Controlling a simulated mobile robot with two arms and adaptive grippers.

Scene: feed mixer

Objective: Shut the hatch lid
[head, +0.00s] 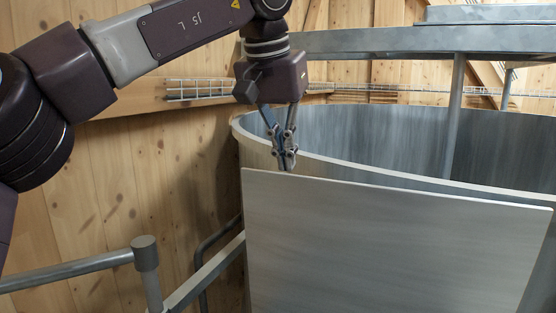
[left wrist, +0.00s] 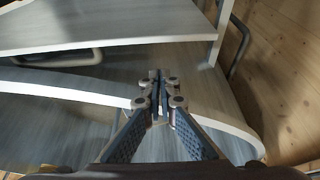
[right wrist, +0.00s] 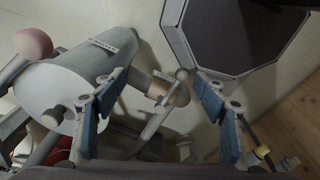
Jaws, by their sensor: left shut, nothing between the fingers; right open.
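A flat grey panel, which looks like the hatch lid (head: 390,240), stands steeply in front of the round grey mixer tub (head: 400,125). It also shows at the top of the left wrist view (left wrist: 110,28). My left gripper (head: 287,163) is shut and empty, pointing down by the tub's rim, just above the panel's upper left corner. I cannot tell whether its tips touch the panel. In the left wrist view the closed fingertips (left wrist: 157,78) appear over the tub rim. My right gripper (right wrist: 165,98) is open and empty, away from the lid. The lid's hinge cannot be made out.
A grey beam (head: 400,42) with a post crosses above the tub. A grey handrail (head: 75,270) stands at the lower left. Wooden walls (head: 130,170) are behind. The right wrist view shows a grey cylinder (right wrist: 60,95) and a dark panel (right wrist: 245,30).

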